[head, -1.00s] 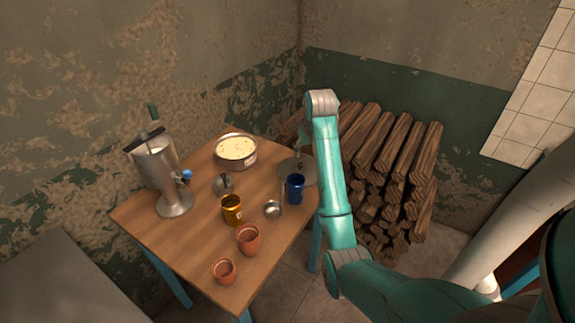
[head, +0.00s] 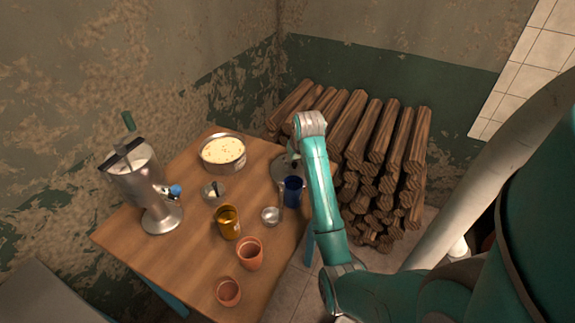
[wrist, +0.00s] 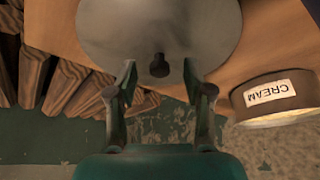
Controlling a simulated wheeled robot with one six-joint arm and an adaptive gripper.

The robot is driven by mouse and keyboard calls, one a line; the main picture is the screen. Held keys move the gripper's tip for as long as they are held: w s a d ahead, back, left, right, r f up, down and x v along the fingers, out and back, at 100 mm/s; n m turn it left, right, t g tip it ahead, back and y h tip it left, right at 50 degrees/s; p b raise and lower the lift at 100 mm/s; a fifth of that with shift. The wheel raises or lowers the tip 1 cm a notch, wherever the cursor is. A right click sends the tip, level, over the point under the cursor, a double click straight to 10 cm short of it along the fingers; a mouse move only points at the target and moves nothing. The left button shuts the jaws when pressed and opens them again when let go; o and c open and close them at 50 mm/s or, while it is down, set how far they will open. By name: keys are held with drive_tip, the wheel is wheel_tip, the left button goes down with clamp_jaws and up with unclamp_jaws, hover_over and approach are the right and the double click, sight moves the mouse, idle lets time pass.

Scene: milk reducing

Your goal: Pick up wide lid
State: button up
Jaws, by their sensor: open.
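The wide lid is a large grey metal disc with a dark knob at its centre. It fills the top of the wrist view (wrist: 205,25) and lies on the table. In the head view the wide lid (head: 280,172) is at the table's back right edge, partly hidden by my arm. My gripper (wrist: 159,78) is open, its two fingers on either side of the knob with a gap on each side. I cannot tell how high the fingertips are above the lid. A smaller lid with a knob (head: 214,191) lies mid-table.
A pot labelled CREAM (wrist: 285,100) stands right of the lid in the wrist view; it shows in the head view (head: 223,164). A blue mug (head: 292,192), ladle (head: 270,216), yellow mug (head: 228,224), clay cups (head: 249,255) and metal separator (head: 150,190) share the table. Stacked logs (head: 375,140) stand behind.

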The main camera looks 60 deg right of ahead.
drive_tip(key=shift+f, duration=0.3)
clamp_jaws()
drive_tip(key=shift+w+r, duration=0.1)
drive_tip(key=shift+r, duration=0.05)
